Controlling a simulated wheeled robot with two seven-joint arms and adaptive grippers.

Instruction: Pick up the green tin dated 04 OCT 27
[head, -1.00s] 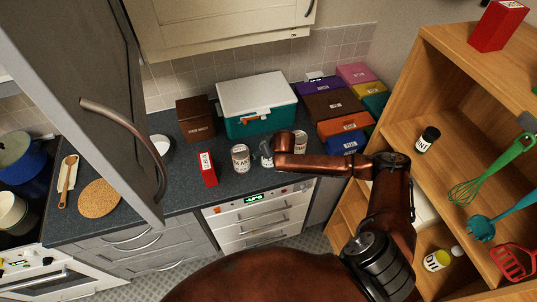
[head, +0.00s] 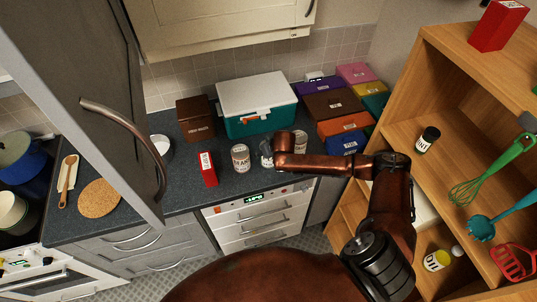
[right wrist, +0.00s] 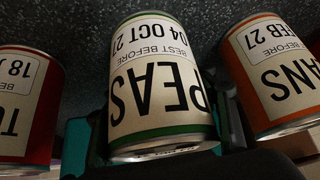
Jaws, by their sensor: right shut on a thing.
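The green-banded tin (right wrist: 160,85) fills the middle of the right wrist view. Its cream label reads PEAS and BEST BEFORE 04 OCT 27, upside down in that view. My right gripper (right wrist: 160,125) is shut on it, with a dark finger at each side. In the head view the same tin (head: 266,153) stands on or just above the counter, partly hidden by my right arm. I cannot tell whether it is clear of the surface. My right gripper is mostly hidden behind the arm there. My left gripper is not in view.
An orange-banded BEANS tin (right wrist: 272,75) and a red tin (right wrist: 28,105) stand close on either side. A red box (head: 207,169), a teal cooler (head: 259,122) and a brown box (head: 195,119) share the counter (head: 180,190). An open shelf unit (head: 420,90) stands at right.

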